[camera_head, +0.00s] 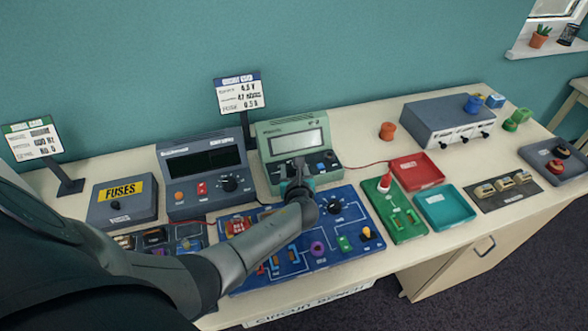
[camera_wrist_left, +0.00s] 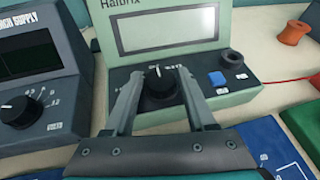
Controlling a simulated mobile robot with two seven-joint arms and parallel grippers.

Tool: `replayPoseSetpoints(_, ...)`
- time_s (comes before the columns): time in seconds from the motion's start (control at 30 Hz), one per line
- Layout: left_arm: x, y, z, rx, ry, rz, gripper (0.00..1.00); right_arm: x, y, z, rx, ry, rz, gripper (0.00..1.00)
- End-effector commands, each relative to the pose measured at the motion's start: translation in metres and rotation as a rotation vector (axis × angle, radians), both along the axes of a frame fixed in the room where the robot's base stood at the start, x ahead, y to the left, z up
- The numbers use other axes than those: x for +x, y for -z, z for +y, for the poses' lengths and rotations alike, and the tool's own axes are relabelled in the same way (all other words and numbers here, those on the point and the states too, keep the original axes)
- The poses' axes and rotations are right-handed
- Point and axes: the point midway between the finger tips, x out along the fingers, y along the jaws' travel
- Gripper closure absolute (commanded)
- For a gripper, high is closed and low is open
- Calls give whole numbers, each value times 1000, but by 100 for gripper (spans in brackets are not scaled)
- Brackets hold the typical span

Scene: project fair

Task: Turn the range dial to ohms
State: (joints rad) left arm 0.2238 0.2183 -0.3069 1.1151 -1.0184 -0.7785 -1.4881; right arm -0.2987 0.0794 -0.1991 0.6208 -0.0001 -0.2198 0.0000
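The green multimeter (camera_head: 268,130) stands at the back of the bench with a pale blank screen (camera_head: 297,142). It also shows in the left wrist view (camera_wrist_left: 232,97). Its black range dial (camera_wrist_left: 160,90) is on the lower front panel, with its white pointer mark roughly straight up. The small labels around the dial are too blurred to read. My left gripper (camera_head: 298,170) is in front of the meter and hides the dial in the head view. In the wrist view its two fingers (camera_wrist_left: 159,76) are apart, one on each side of the dial. I cannot tell whether they touch it. My right gripper is not in view.
A blue button (camera_wrist_left: 217,79) and a black socket (camera_wrist_left: 232,58) sit right of the dial. The power supply (camera_head: 203,168) stands close on the left. The blue circuit board (camera_head: 330,245) lies below my arm. A red tray (camera_head: 418,171) and red lead are to the right.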

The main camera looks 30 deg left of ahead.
Motion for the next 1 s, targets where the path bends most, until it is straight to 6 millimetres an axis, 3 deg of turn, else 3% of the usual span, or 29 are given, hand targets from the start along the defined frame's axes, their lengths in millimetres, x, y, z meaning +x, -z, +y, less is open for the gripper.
replayPoseSetpoints(0.07, 0, 0, 0, 0, 0, 0, 54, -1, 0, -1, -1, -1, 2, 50)
replayPoseSetpoints(0.47, 0, 0, 0, -1, 0, 1, 99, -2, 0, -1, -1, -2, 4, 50)
replayPoseSetpoints(0.77, 0, 1, -1, -2, -20, 0, 100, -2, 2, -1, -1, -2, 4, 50)
replayPoseSetpoints(1.0, 2, 2, -3, -3, -134, -2, 100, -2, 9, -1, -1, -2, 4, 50)
